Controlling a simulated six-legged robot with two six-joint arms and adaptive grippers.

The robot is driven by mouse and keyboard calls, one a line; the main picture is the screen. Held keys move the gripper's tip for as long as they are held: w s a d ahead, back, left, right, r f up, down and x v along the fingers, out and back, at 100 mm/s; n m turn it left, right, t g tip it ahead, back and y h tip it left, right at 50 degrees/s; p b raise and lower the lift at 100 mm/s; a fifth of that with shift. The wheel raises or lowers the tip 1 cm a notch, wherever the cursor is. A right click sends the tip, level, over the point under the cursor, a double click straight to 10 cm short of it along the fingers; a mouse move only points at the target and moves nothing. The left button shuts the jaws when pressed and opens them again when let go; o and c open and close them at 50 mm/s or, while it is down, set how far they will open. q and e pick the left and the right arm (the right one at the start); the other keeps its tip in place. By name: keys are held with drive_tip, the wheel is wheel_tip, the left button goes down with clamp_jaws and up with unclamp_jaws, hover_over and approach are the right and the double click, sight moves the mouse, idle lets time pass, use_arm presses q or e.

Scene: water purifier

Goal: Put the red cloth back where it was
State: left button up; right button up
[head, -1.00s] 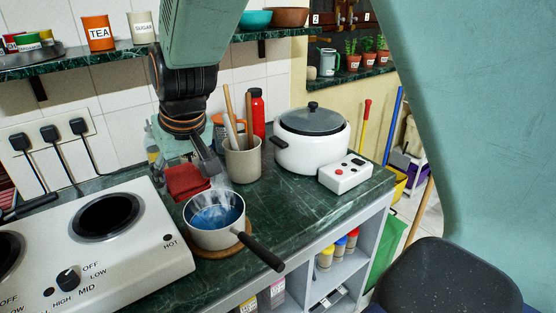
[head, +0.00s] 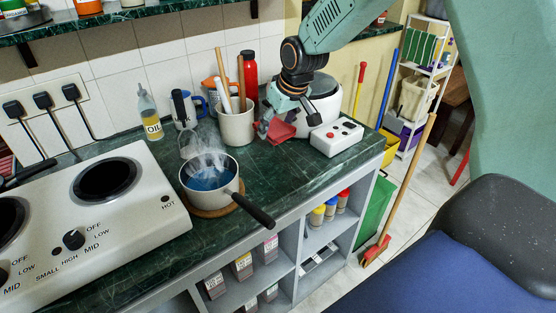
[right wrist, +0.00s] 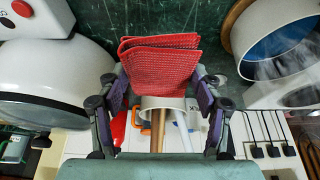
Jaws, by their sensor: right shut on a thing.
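The red cloth (head: 281,129) is folded and held in my right gripper (head: 272,126), above the green counter between the beige utensil pot and the white cooker. In the right wrist view the cloth (right wrist: 160,68) sits between the two fingers of the gripper (right wrist: 160,92), which are shut on it. Whether the cloth touches the counter is unclear. My left gripper is not in view.
The steaming saucepan (head: 205,193) with blue liquid stands on a wooden mat. The utensil pot (head: 236,127), white cooker (head: 322,105) and white control box (head: 336,138) are close to the gripper. An oil bottle (head: 149,115) stands at the back left. Counter right of the saucepan is clear.

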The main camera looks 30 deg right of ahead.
drive_tip(key=b, duration=0.1)
hover_over(277, 163)
drive_tip(key=s, duration=0.1)
wheel_tip(277, 163, down, 6)
drive_tip(key=shift+d+f, duration=0.1)
drive_tip(key=shift+d, duration=0.05)
drive_tip(key=shift+s+a+f, duration=0.15)
drive_tip(key=shift+a+f, duration=0.1)
drive_tip(key=shift+f, duration=0.15)
drive_tip(key=f, duration=0.1)
drive_tip(key=f+b, duration=0.1)
drive_tip(key=f, duration=0.2)
drive_tip(key=shift+d, duration=0.25)
drive_tip(key=shift+a+r, duration=0.1)
drive_tip(key=shift+a, duration=0.1)
drive_tip(key=shift+d+f+b, duration=0.1)
drive_tip(key=shift+f+b, duration=0.15)
drive_tip(key=shift+b, duration=0.1)
drive_tip(key=o, duration=1.1)
drive_tip(key=shift+o, duration=0.5)
drive_tip(key=shift+r, duration=0.15)
